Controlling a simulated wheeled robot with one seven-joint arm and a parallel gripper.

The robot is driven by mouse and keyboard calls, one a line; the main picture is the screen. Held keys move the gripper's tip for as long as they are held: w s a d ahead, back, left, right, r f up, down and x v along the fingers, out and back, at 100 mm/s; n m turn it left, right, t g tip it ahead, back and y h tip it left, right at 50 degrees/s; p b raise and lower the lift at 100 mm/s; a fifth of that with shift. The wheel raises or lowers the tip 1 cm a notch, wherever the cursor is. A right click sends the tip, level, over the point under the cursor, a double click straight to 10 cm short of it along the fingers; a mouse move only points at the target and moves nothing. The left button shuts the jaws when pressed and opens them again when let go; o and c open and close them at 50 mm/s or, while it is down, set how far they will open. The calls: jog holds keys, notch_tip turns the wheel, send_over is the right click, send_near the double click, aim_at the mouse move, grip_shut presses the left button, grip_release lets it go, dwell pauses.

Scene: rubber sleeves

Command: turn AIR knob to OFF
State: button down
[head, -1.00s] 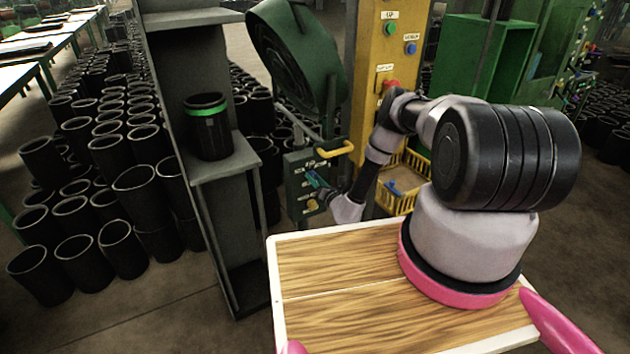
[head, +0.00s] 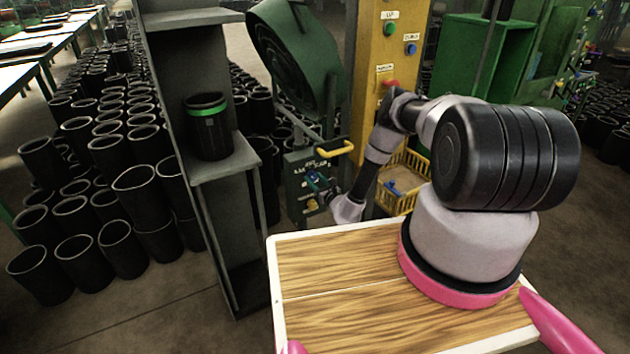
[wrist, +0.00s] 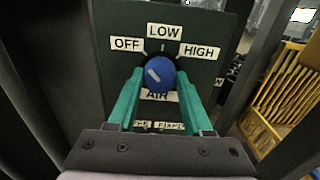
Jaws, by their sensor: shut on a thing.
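The blue AIR knob (wrist: 157,74) sits on a dark green panel (wrist: 207,72) in the wrist view. Its white mark slants toward the upper left, on the OFF side. The OFF label (wrist: 127,44) is at upper left, LOW above and HIGH at upper right; the AIR label is below the knob. My gripper (wrist: 160,80) has its teal fingers on both sides of the knob and is shut on it. In the head view my gripper (head: 318,182) is at the control box (head: 298,168); the knob is not clear there.
A yellow handle (head: 338,150) sticks out at the box's top right. A yellow basket (head: 402,180) stands right of it, also in the wrist view (wrist: 285,95). A grey shelf post (head: 222,230) stands left, with a black sleeve (head: 208,135) on its shelf.

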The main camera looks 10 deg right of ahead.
dwell(0.3)
jog(key=shift+c, duration=1.6)
grip_release()
jog(key=v, duration=1.1)
